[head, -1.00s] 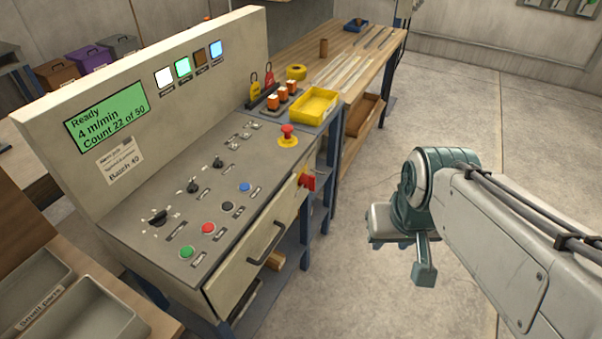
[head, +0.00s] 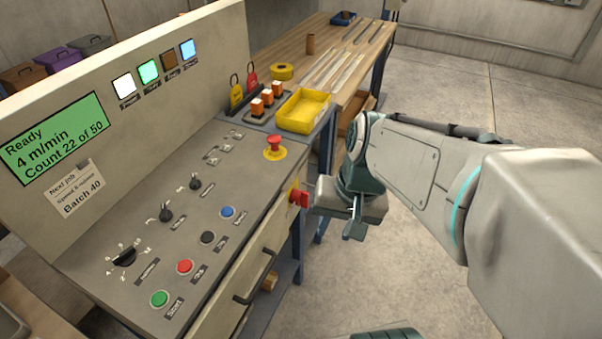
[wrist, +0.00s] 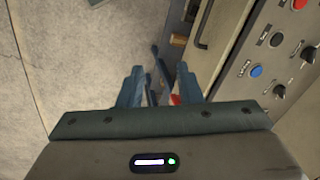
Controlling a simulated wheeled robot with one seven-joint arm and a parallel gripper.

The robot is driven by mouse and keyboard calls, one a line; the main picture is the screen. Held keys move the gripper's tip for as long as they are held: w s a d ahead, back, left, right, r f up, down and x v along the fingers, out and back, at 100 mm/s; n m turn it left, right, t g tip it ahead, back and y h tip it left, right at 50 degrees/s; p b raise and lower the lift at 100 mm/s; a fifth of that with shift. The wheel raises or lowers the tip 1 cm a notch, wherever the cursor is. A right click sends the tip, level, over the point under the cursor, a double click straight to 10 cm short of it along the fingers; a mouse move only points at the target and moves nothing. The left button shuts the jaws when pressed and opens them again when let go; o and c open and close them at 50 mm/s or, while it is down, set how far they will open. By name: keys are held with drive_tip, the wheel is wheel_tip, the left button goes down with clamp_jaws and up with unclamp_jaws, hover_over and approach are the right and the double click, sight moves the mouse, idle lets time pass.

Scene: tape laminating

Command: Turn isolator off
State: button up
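The isolator is a red rotary handle (head: 299,197) on a yellow plate, on the front side face of the grey control console (head: 130,215). In the wrist view a bit of the red handle (wrist: 175,99) shows beside the right finger, partly hidden by it. My gripper (head: 340,217) is just right of the handle in the head view, pointing down. In the wrist view my gripper (wrist: 158,86) has its two blue-grey fingers apart, with nothing held between them. I cannot tell whether a finger touches the handle.
A red emergency stop (head: 274,146) and several buttons and knobs are on the console top. A drawer handle (head: 256,278) sticks out of the front. A yellow tray (head: 304,110) stands at the console's far end, before a wooden bench (head: 285,50). Floor to the right is clear.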

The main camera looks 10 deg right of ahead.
wheel_tip(320, 180, down, 8)
drive_tip(key=w+m+g+y+b, duration=0.1)
drive_tip(key=w+m+y+b, duration=0.15)
drive_tip(key=m+b, duration=0.2)
drive_tip(key=m+t+y+b, duration=1)
drive_tip(key=m+t+b, duration=0.1)
drive_tip(key=m+b, duration=0.6)
approach(308, 199)
drive_tip(key=b+x, duration=0.1)
drive_tip(key=x, duration=0.3)
drive_tip(key=b+x, duration=0.1)
drive_tip(key=x, duration=0.3)
drive_tip(key=shift+w+a+f+b, duration=0.15)
drive_tip(key=shift+w+f+b, duration=0.1)
drive_tip(key=shift+w+b, duration=0.1)
clamp_jaws()
